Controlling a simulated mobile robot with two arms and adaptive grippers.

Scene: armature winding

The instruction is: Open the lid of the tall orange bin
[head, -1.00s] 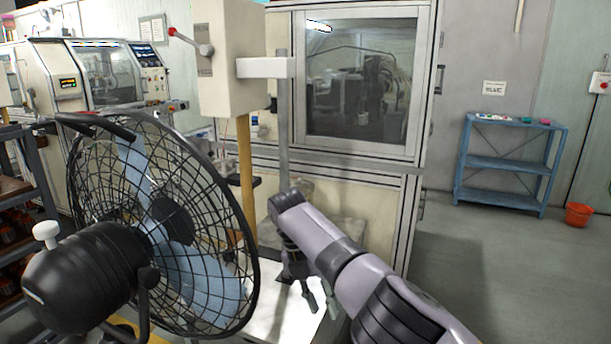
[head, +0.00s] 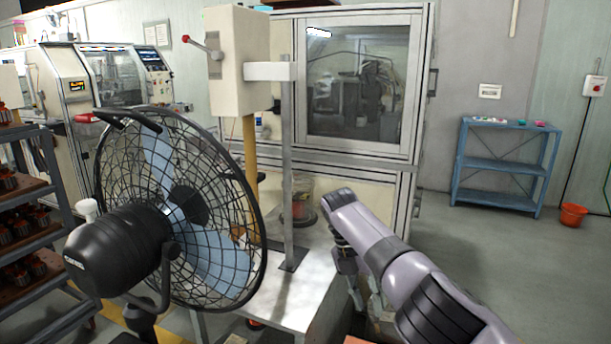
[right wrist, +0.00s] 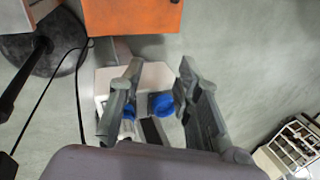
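An orange surface (right wrist: 133,16) shows at the top edge of the right wrist view. It may be part of the tall orange bin, but most of it is cut off and no lid can be made out. My right gripper (head: 368,300) hangs low beside the white table in the head view. In the right wrist view its two fingers (right wrist: 160,72) stand apart with nothing held, below the orange surface in the picture. A small orange bucket (head: 573,215) stands on the floor at the far right. My left gripper is not in view.
A large black fan (head: 185,215) stands at the left, before a white table (head: 300,285) with a metal post. A blue shelf (head: 503,165) stands at the back right. The floor between is clear. A pale object with blue round parts (right wrist: 162,104) lies beyond my fingers.

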